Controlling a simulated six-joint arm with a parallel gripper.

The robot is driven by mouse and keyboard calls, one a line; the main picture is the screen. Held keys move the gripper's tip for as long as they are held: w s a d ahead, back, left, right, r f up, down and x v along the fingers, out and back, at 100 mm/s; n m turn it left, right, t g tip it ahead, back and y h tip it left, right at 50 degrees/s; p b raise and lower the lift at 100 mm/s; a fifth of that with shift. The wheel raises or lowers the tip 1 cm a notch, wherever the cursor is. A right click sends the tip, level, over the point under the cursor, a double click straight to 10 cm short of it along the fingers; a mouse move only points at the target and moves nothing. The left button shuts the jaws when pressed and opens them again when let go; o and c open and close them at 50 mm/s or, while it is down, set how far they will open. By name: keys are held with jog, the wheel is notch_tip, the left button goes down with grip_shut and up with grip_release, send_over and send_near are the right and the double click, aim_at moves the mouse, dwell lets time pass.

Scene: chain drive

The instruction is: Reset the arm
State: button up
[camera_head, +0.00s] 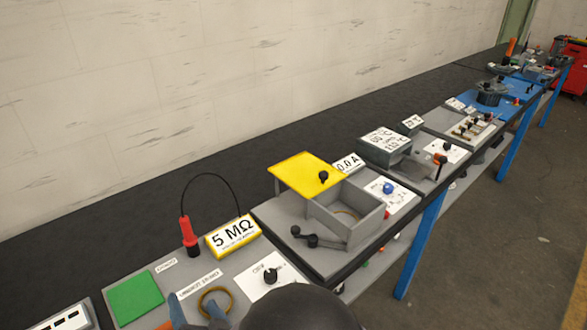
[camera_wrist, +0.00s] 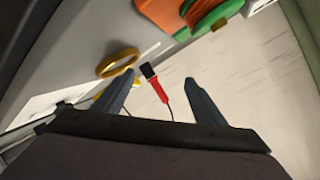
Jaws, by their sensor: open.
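My gripper (camera_wrist: 158,90) is open in the wrist view, with its two dark fingers apart. Nothing is held between them. A red probe with a black tip (camera_wrist: 155,84) shows in the gap, and seems to lie beyond the fingers. A brass-coloured ring (camera_wrist: 117,62) is near the left finger. In the head view, a dark rounded part of my arm covers the bottom middle, over the bench's near edge. The ring (camera_head: 202,301) is there just left of it, partly hidden. The red probe (camera_head: 188,229) stands upright behind, with a black cable.
A yellow "5 MΩ" display (camera_head: 233,234), a green pad (camera_head: 135,297) and a white dial panel (camera_head: 268,276) are close by. An open grey box (camera_head: 345,220) with a raised yellow lid (camera_head: 305,172) stands to the right. More stations line the bench. Open floor lies at right.

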jog(key=w+d+r+m+h+p, duration=0.1)
jog(key=w+d+m, duration=0.1)
jog(key=w+d, duration=0.2)
jog(key=w+d+r+m+g+h+p, duration=0.1)
jog(key=w+d+r+m, duration=0.1)
jog(key=w+d+m, duration=0.1)
jog(key=w+d+r+m+h, duration=0.1)
jog(key=w+d+m, duration=0.1)
jog(key=w+d, duration=0.3)
jog(key=shift+w+d+r+m+g+h+p, duration=0.15)
jog(key=shift+d+r+m+g+h+p, duration=0.2)
jog(key=shift+d, duration=0.3)
jog(key=d+f, duration=0.1)
jog(key=d, duration=0.2)
jog(key=s+d+f+n+g+h, duration=0.1)
jog(key=d, duration=0.1)
jog(key=s+d+f+n+g+h, duration=0.1)
jog(key=d, duration=0.2)
jog(key=shift+d+f+b, duration=0.3)
jog(key=shift+b, duration=0.05)
jog(key=s+d+f+n+g+h, duration=0.1)
jog(key=s+d+n+g, duration=0.2)
jog(key=s+d, duration=0.5)
jog(key=s+d+f+n+g+h+b, duration=0.1)
jog(key=s+d+f+n+g+h, duration=0.1)
jog(key=s+d, duration=0.6)
jog(key=shift+s+d+n+g, duration=0.2)
jog(key=shift+d+n+g, duration=0.35)
jog(key=shift+g, duration=0.7)
jog(key=shift+a, duration=0.1)
